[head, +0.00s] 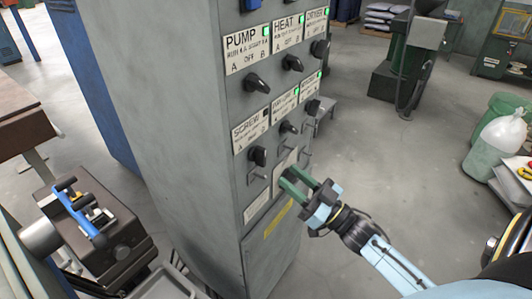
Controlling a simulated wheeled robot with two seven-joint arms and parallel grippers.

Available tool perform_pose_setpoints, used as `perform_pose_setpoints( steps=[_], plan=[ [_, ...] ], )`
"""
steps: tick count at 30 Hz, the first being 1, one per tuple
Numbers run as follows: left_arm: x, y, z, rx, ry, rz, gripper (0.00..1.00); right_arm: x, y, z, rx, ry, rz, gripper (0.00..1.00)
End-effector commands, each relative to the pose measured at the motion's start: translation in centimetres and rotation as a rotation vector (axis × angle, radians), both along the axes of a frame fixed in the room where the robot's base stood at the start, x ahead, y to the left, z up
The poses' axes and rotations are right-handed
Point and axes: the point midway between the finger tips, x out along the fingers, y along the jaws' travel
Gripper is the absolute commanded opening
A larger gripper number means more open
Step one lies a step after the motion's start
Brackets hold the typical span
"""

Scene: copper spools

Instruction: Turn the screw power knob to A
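The screw power knob (258,156) is a black rotary knob on the front of the grey control cabinet, below the white SCREW label (250,131). The small lamp on that label looks dark. I cannot tell exactly which way the knob points. My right gripper (287,182) has green fingers, spread apart with a gap between them. It is in front of the cabinet, below and right of the screw knob, and apart from it. Its fingers appear empty. My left gripper is not in view.
The PUMP knob (257,83), HEAT knob (292,62) and other black knobs sit nearby on the grey cabinet (180,110), with small toggle levers below the lower row. Green lamps are lit on several labels. Open floor (400,160) lies to the right.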

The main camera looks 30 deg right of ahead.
Motion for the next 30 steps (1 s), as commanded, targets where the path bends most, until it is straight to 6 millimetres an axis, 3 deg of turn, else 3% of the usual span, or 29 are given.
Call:
perform_pose_setpoints(
  steps=[6, 12, 25, 30],
  plan=[
    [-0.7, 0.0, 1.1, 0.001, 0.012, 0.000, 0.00, 4.2, 1.7, 2.1, 0.001, -0.002, -0.002, 0.35],
    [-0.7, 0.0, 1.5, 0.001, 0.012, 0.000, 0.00, 6.6, 2.7, 3.0, 0.001, 0.000, -0.002, 0.35],
    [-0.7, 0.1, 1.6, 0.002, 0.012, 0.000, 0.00, 7.5, 3.1, 3.3, 0.000, 0.002, -0.002, 0.35],
    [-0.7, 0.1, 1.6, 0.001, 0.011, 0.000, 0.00, 7.5, 3.1, 3.3, 0.000, 0.002, -0.002, 0.16]
  ],
)
